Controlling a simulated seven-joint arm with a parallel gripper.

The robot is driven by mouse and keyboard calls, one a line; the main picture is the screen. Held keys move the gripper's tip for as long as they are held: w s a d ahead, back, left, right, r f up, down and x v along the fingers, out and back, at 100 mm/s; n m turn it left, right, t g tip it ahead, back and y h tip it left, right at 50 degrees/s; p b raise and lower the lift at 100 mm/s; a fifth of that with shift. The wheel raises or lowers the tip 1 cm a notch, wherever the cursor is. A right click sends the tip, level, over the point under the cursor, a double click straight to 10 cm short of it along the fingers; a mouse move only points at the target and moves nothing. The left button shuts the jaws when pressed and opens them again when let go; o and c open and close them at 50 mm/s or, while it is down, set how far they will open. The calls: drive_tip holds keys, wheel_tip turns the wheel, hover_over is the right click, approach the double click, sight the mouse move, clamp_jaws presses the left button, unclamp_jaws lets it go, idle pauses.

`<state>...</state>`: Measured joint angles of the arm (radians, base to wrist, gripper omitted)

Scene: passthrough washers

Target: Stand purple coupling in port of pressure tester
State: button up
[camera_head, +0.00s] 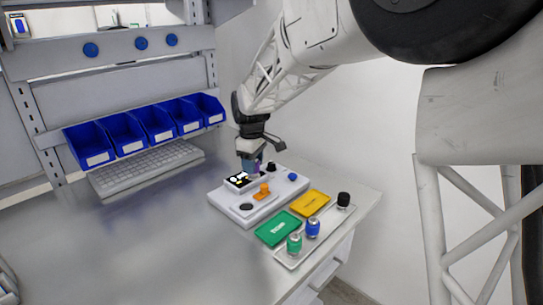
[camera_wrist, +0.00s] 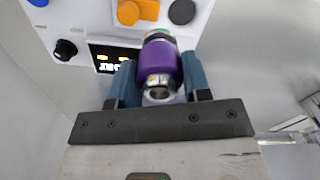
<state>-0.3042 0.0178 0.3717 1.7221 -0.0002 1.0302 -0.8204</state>
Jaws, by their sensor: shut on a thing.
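The purple coupling (camera_wrist: 160,63) sits between the two blue-grey fingers of my gripper (camera_wrist: 158,80) in the wrist view, with its metal end toward the camera. In the head view my gripper (camera_head: 250,163) is over the back left part of the white pressure tester (camera_head: 228,205), near its display (camera_head: 240,181). A sliver of the purple coupling (camera_head: 258,167) shows beside the fingers. The tester has an orange part (camera_head: 263,191) and a dark round spot (camera_head: 246,207), which looks like the port. The dark spot also shows in the wrist view (camera_wrist: 182,11). The coupling appears apart from it.
Green (camera_head: 278,228) and yellow (camera_head: 310,203) trays lie right of the tester. A clear tray (camera_head: 290,262) holds green (camera_head: 294,243), blue (camera_head: 313,227) and black (camera_head: 343,199) couplings.

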drive_tip(key=s+a+n, duration=0.2)
drive_tip(key=shift+s+a, duration=0.3)
drive_tip(key=shift+s, duration=0.1)
drive_tip(key=shift+f, duration=0.1)
drive_tip(key=shift+f, duration=2.3)
drive_tip(key=shift+f, duration=2.35)
idle(1.5)
drive_tip(key=o, duration=1.5)
drive_tip(key=shift+r, duration=0.2)
